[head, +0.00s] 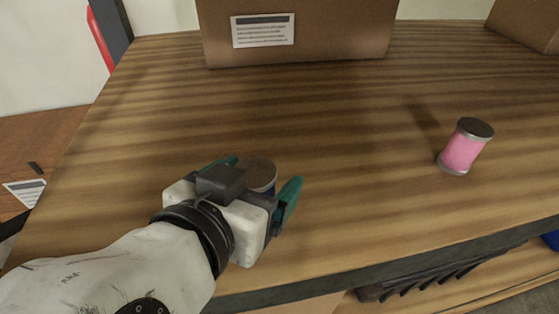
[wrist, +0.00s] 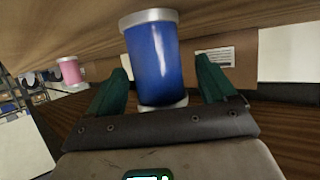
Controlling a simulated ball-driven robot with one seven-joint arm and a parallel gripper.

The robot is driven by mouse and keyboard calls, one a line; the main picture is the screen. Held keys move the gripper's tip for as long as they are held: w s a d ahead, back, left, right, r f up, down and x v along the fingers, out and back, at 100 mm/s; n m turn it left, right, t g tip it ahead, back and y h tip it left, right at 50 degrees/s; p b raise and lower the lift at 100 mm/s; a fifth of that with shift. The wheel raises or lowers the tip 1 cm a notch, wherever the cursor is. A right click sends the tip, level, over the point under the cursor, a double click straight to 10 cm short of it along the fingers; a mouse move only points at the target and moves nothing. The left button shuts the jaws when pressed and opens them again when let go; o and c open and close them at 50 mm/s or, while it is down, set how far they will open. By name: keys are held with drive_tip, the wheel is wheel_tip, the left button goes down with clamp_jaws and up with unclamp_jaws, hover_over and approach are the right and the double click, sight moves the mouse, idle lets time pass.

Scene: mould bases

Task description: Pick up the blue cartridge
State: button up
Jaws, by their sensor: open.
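The blue cartridge (wrist: 154,62) is a blue cylinder with grey metal end caps. In the wrist view it stands between the two green fingers of my gripper (wrist: 160,88), with a gap to the right finger and a smaller one to the left. In the head view the cartridge (head: 261,175) is partly hidden behind my gripper (head: 258,183), and mainly its dark top cap and a strip of blue show. My gripper is open around the cartridge, low over the wooden table.
A pink cartridge (head: 465,147) stands on the table (head: 330,130) to the right; it also shows in the wrist view (wrist: 69,70). A cardboard box (head: 345,35) with a white label stands at the back. Another box (head: 527,22) is at the back right. The table's front edge runs close by my gripper.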

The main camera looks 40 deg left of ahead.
drive_tip(key=shift+w, duration=0.1)
drive_tip(key=c, duration=1.1)
drive_tip(key=shift+c, duration=0.2)
